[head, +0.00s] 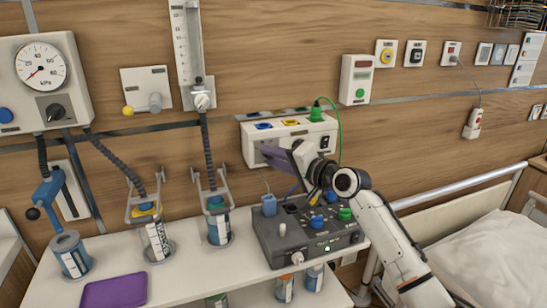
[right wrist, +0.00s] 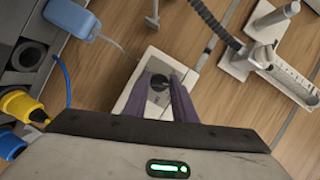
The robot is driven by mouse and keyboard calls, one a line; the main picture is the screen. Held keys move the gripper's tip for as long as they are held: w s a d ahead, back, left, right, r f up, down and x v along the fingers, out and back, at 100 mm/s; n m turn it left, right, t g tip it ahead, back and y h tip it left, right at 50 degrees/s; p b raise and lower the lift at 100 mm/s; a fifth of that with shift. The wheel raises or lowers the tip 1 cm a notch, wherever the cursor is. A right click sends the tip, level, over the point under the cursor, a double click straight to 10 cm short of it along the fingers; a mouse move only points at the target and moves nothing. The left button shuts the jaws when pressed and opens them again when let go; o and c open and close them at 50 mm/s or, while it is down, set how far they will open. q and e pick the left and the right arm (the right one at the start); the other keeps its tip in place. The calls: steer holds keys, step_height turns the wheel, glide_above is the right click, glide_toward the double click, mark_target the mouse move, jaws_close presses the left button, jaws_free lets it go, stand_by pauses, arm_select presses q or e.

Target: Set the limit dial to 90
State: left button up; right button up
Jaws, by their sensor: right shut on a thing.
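In the head view my right gripper (head: 276,155) reaches leftward to the front of the wall box (head: 320,130); the fingers and wrist hide the dial there. No scale or number on the dial is readable. My left gripper is not in view.
A grey device (head: 285,243) with coloured knobs stands on the shelf (head: 185,283) below my right wrist. A green cable (head: 339,125) rises beside the wall box. A flowmeter (head: 188,45) and a gauge (head: 40,65) are on the wall to the left. The bed (head: 490,265) is at the right.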

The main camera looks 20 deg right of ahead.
steer(key=shift+f, duration=0.1)
steer(key=o, duration=1)
steer(key=shift+o, duration=0.2)
steer(key=b+v, duration=0.1)
steer(key=v, duration=0.9)
steer(key=shift+s, duration=0.15)
